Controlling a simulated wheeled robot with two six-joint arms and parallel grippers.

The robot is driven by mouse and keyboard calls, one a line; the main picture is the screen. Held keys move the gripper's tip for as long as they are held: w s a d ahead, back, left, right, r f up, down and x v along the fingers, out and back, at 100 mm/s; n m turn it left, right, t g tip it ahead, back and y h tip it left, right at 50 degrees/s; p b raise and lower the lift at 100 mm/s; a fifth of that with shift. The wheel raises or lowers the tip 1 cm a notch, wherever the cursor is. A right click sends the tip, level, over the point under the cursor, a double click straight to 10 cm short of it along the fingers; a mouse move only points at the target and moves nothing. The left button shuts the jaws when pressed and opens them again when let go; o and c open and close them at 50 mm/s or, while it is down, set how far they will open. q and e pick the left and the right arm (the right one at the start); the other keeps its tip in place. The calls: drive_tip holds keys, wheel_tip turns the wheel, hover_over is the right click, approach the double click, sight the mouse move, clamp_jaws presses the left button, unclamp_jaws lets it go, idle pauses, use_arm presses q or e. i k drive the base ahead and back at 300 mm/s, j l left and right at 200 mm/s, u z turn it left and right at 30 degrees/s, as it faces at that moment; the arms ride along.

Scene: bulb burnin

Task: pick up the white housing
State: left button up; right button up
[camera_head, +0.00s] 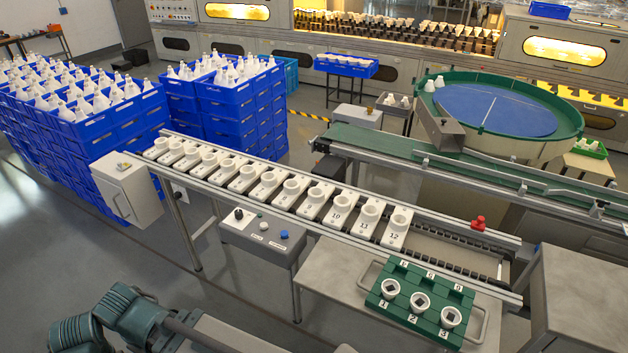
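White round housings with dark centres sit in the front row of a green tray: one at position 1 (390,288), one at position 2 (420,302) and one at position 3 (450,317). The green tray (430,283) lies on a grey metal side table; its back row shows no white housing. More white ring-shaped parts, such as the one on carrier 12 (400,218), stand on numbered white carriers along the conveyor. Part of my arm with teal joints shows at the lower left, but its gripper is out of frame. My other gripper is not in view either.
The roller conveyor (470,262) runs behind the tray, with a red button (478,223) on its far rail. A grey cabinet (580,290) stands right of the tray. Blue crates (235,105) of white bulbs and a green-rimmed turntable (495,108) are farther back. Floor at left front is clear.

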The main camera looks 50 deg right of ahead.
sight(391, 288)
drive_tip(key=z, duration=1.35)
